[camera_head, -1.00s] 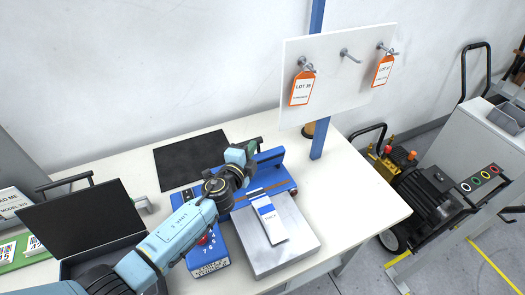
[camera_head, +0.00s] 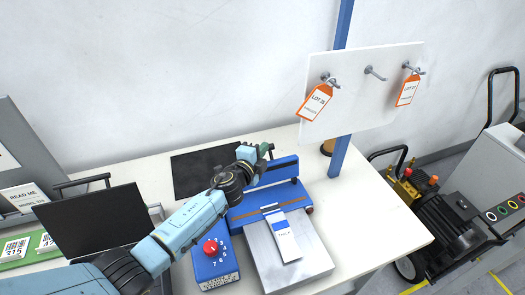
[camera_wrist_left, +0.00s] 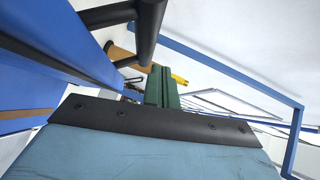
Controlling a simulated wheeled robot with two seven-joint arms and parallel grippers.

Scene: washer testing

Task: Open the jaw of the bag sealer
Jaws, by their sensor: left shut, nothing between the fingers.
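The bag sealer in the head view is blue, with a base (camera_head: 262,208) carrying a brown strip. Its long blue upper jaw (camera_head: 274,173) stands raised at the back of the strip, which is exposed. A white pouch (camera_head: 283,234) lies on the metal plate in front. My left gripper (camera_head: 264,150) is at the jaw's back left end, shut and empty. In the left wrist view its green fingertips (camera_wrist_left: 162,86) are together, close to a black handle bar (camera_wrist_left: 150,28) beside the blue jaw (camera_wrist_left: 80,45). I cannot tell whether they touch. My right gripper is out of view.
A control box with a red knob (camera_head: 214,262) stands left of the metal plate (camera_head: 320,263). A black open-lidded case (camera_head: 90,220) is at the left, a dark mat (camera_head: 192,170) at the back. A blue post (camera_head: 342,150) carries a tag board (camera_head: 345,115).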

